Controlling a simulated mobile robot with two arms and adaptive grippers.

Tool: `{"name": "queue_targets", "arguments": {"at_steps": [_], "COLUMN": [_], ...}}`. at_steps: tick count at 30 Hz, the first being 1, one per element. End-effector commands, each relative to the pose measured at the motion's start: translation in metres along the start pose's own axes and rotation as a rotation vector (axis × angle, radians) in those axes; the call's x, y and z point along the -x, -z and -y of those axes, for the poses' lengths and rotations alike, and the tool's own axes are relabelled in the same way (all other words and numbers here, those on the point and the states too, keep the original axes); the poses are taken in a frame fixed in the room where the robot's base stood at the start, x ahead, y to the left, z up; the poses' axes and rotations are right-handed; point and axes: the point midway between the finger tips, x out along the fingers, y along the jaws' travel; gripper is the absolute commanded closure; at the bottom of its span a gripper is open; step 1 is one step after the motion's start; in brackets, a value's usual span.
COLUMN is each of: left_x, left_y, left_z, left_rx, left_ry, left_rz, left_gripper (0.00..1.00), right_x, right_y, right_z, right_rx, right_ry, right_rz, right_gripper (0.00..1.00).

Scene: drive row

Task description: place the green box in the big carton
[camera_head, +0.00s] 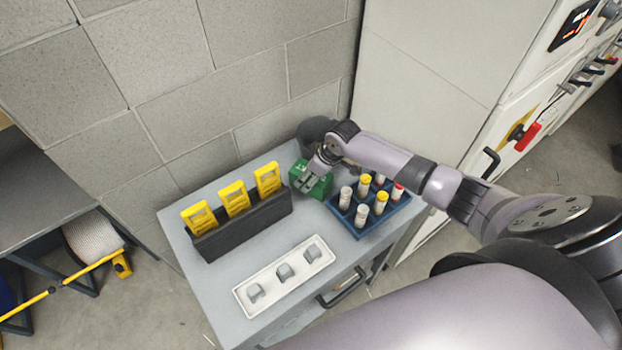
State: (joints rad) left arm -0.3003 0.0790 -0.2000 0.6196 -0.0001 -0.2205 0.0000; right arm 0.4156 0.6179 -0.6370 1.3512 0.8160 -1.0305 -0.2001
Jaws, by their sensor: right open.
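The green box (322,186) stands on the grey cabinet top (212,290), near its back edge. My right gripper (306,182) is open and reaches down at the green box, its fingers over the box's left front part. Whether the fingers touch the box I cannot tell. The arm comes in from the right and hides part of the box. The big carton is not in view. My left gripper is not in view.
A dark rack (243,228) with yellow devices is left of the box. A blue tray (371,222) of capped tubes is close on its right. A white tray (246,301) with grey pieces lies in front. A block wall and tall cabinets (435,75) stand behind.

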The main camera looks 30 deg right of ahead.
Motion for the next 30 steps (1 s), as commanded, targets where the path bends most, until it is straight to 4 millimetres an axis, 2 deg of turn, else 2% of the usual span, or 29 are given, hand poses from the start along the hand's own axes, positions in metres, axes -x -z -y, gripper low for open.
{"name": "queue_targets", "arguments": {"at_steps": [18,30], "left_x": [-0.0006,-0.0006], "left_y": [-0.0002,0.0], "left_z": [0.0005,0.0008], "left_rx": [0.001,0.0], "left_ry": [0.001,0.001], "left_rz": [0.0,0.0], "left_gripper": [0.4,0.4], "right_x": [-0.0043,-0.0042], "right_y": [-0.0019,-0.0019], "right_z": [0.0002,0.0002], "right_rx": [-0.001,-0.001], "right_ry": [0.001,0.0], "right_rz": [0.0,0.0], "right_gripper": [0.39,0.66]}}
